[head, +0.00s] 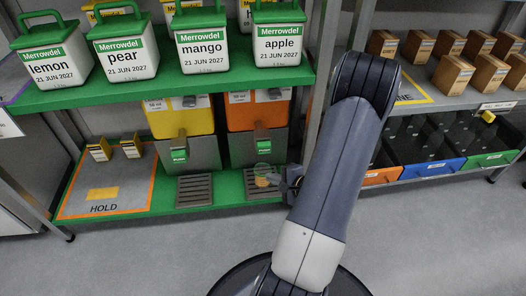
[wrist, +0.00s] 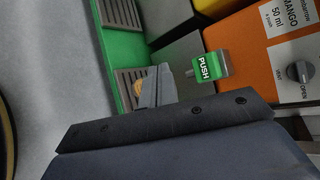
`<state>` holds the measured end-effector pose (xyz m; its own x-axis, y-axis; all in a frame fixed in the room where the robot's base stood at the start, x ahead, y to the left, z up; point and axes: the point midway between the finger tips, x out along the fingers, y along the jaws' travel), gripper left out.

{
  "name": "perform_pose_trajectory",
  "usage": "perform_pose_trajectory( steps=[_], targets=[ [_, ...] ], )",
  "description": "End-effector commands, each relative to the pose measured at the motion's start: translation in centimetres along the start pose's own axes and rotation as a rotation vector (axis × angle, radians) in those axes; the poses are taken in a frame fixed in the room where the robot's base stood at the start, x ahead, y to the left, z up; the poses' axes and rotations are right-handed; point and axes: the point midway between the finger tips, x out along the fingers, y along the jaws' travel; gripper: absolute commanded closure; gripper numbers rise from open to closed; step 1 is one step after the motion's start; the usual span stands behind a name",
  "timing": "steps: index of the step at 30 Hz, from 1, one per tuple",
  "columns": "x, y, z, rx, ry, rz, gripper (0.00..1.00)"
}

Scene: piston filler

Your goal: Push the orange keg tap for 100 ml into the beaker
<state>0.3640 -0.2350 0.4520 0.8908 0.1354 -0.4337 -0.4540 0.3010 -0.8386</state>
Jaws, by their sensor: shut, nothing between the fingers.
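The orange keg (head: 257,111) stands on the green lower shelf. It also shows in the wrist view (wrist: 262,80), with a label reading MANGO, 50 ml a push. Its tap with a green PUSH label (head: 263,147) sticks out in front and shows in the wrist view (wrist: 208,66). A clear beaker (head: 262,174) stands below the tap, over the drip grate, with orange-yellow content low in it; the level cannot be read. My gripper (head: 283,181) is shut and empty, right of the beaker and lower than the tap. In the wrist view its fingers (wrist: 155,84) partly hide the beaker.
A yellow keg (head: 180,115) with its own tap and drip grate (head: 195,188) stands to the left. A grey HOLD mat (head: 105,195) lies further left. Labelled tubs fill the shelf above. A shelf post stands close behind my arm. The floor in front is clear.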

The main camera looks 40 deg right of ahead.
Motion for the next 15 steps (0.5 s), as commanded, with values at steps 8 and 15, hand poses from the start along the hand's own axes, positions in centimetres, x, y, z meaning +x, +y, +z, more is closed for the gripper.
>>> perform_pose_trajectory(
  steps=[8,15],
  targets=[
    [-0.17,0.05,0.05,-0.053,-0.002,-0.019,1.00],
    [-0.14,0.01,0.03,-0.052,-0.002,-0.018,1.00]
  ],
)
